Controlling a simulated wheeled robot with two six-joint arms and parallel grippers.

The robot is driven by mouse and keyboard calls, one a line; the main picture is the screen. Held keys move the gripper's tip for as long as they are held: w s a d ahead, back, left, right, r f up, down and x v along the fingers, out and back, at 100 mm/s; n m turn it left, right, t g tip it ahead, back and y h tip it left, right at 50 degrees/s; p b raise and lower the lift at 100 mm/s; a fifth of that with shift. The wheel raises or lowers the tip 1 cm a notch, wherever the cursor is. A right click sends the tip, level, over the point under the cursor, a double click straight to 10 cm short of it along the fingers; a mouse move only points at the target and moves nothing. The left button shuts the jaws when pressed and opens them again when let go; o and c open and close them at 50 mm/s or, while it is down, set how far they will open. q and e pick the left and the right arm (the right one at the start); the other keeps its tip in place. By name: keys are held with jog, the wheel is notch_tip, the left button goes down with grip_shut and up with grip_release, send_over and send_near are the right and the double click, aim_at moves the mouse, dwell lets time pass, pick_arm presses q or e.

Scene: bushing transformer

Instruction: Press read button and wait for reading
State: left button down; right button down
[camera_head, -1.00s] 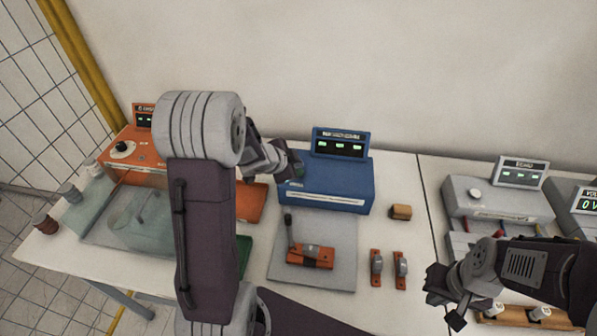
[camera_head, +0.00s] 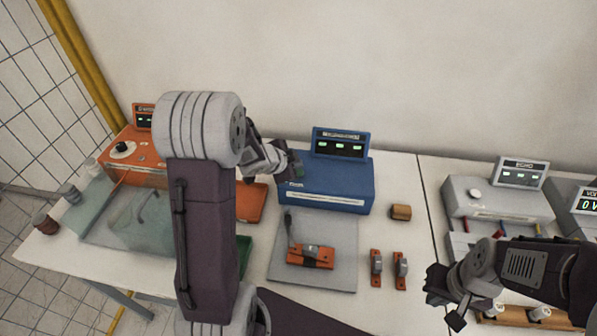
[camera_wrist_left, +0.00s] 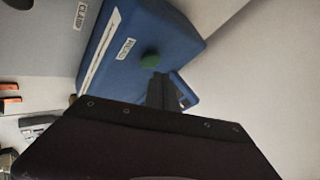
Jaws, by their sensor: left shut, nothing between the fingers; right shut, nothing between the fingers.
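The blue instrument (camera_head: 335,190) stands on the table, with a raised display (camera_head: 340,144) at its back showing several small green readouts, too small to read. My left gripper (camera_head: 297,169) is shut and empty at the box's left end. In the left wrist view its fingertips (camera_wrist_left: 161,76) are close to the button; I cannot tell whether they touch it. My right gripper (camera_head: 447,308) is shut and empty at the lower right.
A grey plate (camera_head: 340,227) with an orange clamp (camera_head: 311,257) lies before the blue box. Two small orange-and-grey parts (camera_head: 377,268) and a brown block (camera_head: 400,212) are to the right. An orange instrument (camera_head: 148,168) stands left, a grey one (camera_head: 495,200) right. My left arm hides the table's left middle.

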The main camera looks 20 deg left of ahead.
dwell(0.4)
pick_arm(q)
jog(key=shift+f+b, duration=0.35)
jog(key=shift+f, duration=0.1)
jog(key=shift+f+b, duration=0.45)
jog(key=shift+f, duration=0.05)
dwell(0.5)
dwell(0.3)
jog(key=shift+r+p, duration=0.95)
jog(key=shift+p, duration=0.1)
jog(key=shift+r, duration=0.1)
notch_tip(320, 180, up, 5)
jog(key=p, duration=0.5)
